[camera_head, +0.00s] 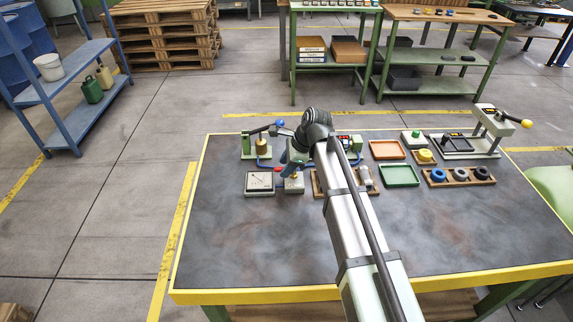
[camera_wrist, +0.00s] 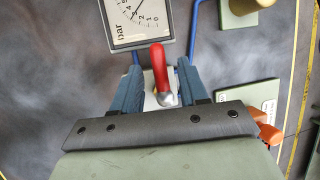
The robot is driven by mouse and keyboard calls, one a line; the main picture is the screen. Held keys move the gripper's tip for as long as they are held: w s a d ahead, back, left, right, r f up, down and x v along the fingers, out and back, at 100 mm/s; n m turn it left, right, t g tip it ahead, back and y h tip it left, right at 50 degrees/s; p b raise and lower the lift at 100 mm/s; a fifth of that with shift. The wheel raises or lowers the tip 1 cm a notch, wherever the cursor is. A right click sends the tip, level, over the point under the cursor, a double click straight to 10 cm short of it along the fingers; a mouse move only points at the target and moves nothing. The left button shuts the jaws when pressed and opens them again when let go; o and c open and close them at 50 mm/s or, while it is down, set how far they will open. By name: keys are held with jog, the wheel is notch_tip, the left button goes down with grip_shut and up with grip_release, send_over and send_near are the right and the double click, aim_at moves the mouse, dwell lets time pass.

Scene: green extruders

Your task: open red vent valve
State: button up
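The red vent valve has a red lever handle (camera_wrist: 159,66) on a metal hub (camera_wrist: 166,99), seen in the wrist view just below the gauge. A small red bit of it shows in the head view (camera_head: 277,169). My gripper (camera_wrist: 160,72) has its two blue fingers on either side of the red lever. There is a gap between the lever and each finger, so it is open and not clamped on it. In the head view my gripper (camera_head: 289,166) is low over the back left of the table, and my arm hides part of the bench behind it.
A square pressure gauge (camera_wrist: 140,20) marked "bar" stands beside the valve, also in the head view (camera_head: 260,182). Blue tubes run close by. A green stand with a brass cylinder (camera_head: 262,146) is behind. Trays (camera_head: 399,175) lie to the right. The table's front left is clear.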

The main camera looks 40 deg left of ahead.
grip_shut()
jog(key=shift+n, duration=0.3)
jog(key=n, duration=0.2)
jog(key=n+g, duration=0.1)
jog(key=shift+d+n+h, duration=0.4)
jog(key=n, duration=0.1)
jog(key=n+g+h, duration=0.1)
jog(key=n, duration=0.1)
jog(key=shift+s+d+n, duration=0.1)
jog(key=shift+d+n, duration=0.2)
jog(key=shift+d, duration=0.05)
jog(key=n, duration=0.1)
jog(key=n+g+h, duration=0.1)
jog(key=n, duration=0.1)
jog(key=shift+d+n+h, duration=0.3)
jog(key=shift+d, duration=0.1)
jog(key=shift+w+d+n+h, duration=0.2)
jog(key=shift+n+h, duration=0.2)
jog(key=shift+n, duration=0.45)
jog(key=shift+w+d+n+h, duration=0.15)
jog(key=shift+n+h, duration=0.25)
jog(key=shift+n, duration=0.45)
jog(key=shift+s, duration=0.1)
grip_release()
